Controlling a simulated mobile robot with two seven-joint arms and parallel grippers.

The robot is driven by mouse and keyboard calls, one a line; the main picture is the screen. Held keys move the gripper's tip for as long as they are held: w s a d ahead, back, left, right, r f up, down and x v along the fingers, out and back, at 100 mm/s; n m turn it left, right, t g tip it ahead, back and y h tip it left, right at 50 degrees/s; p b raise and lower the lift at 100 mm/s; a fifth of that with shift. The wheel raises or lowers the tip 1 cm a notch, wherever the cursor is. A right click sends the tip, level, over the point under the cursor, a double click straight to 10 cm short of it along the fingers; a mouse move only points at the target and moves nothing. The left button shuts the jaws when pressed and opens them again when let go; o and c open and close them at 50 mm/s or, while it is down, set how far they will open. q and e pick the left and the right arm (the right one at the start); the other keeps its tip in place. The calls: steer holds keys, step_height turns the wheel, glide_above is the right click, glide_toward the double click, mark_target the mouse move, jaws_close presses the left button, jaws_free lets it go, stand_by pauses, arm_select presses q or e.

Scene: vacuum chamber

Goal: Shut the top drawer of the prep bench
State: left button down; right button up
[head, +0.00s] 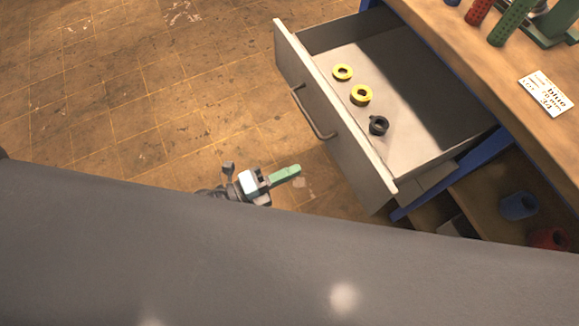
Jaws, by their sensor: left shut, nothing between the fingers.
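The top drawer (335,120) of the prep bench (470,75) is pulled well out. Its grey front carries a dark bar handle (313,115). Two yellow rings and a black ring lie inside on the drawer's pale floor. My left gripper (285,175) is shut and empty, with green fingers pointing right. In the picture it is below and left of the drawer front, apart from the handle. Much of its arm is hidden behind a large grey part of mine across the bottom. My right gripper is not in view.
A blue cup-like thing (519,205) and a red one (550,238) sit on a lower shelf. The tiled floor (140,90) left of the drawer is clear.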

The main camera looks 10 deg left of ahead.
mark_target(344, 148)
arm_select(q)
steer(key=x, duration=1.1)
steer(key=shift+w, duration=0.1)
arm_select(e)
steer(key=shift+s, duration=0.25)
arm_select(q)
steer(key=shift+d, duration=0.1)
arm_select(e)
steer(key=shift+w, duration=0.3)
